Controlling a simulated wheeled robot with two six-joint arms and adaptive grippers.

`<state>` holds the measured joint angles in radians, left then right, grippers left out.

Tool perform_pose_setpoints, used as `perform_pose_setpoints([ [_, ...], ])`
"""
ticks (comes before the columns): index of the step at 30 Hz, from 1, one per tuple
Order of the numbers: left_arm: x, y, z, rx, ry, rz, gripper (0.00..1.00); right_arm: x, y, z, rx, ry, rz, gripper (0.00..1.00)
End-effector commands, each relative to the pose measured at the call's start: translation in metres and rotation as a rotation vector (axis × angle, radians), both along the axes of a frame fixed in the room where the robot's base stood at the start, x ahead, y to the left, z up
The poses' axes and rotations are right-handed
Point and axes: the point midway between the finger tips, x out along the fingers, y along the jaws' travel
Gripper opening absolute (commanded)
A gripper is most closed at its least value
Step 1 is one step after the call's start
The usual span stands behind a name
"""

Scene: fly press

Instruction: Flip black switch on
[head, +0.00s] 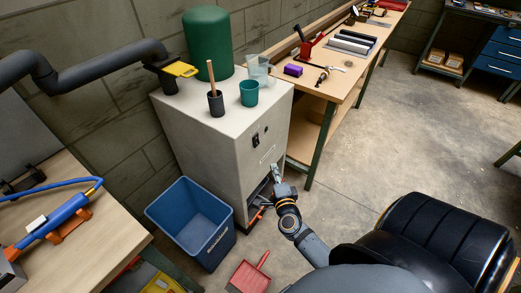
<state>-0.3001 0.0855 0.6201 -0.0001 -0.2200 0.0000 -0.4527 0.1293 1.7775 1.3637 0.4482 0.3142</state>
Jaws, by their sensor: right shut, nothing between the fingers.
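A small black switch (256,139) sits on the upper front face of a pale grey cabinet (196,128). Another small dark fitting (266,129) is just to its right. The switch is too small to tell which way it is tipped. My right gripper (275,170) is shut and empty. It is in front of the cabinet, below and to the right of the switch in the picture, and apart from the switch. Its arm comes up from the bottom of the picture. My left gripper is not in view.
A dark open recess is low in the cabinet, behind my right gripper. A blue bin (196,252) and a red dustpan (249,276) are on the floor. Cups and a green cylinder (207,44) top the cabinet. A black padded seat (440,240) is at right.

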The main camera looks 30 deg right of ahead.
Motion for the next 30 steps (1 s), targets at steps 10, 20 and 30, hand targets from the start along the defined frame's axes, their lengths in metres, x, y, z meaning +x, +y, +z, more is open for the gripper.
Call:
perform_pose_setpoints([
  [10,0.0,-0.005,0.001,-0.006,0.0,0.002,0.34,0.066,-0.028,-0.004,-0.003,-0.003,0.0,0.0],
  [20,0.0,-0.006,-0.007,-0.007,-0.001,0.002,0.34,0.114,-0.024,-0.012,0.0,0.0,0.0,0.0],
  [30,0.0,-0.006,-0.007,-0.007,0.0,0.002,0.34,0.122,-0.02,-0.013,-0.002,0.001,0.001,0.0],
])
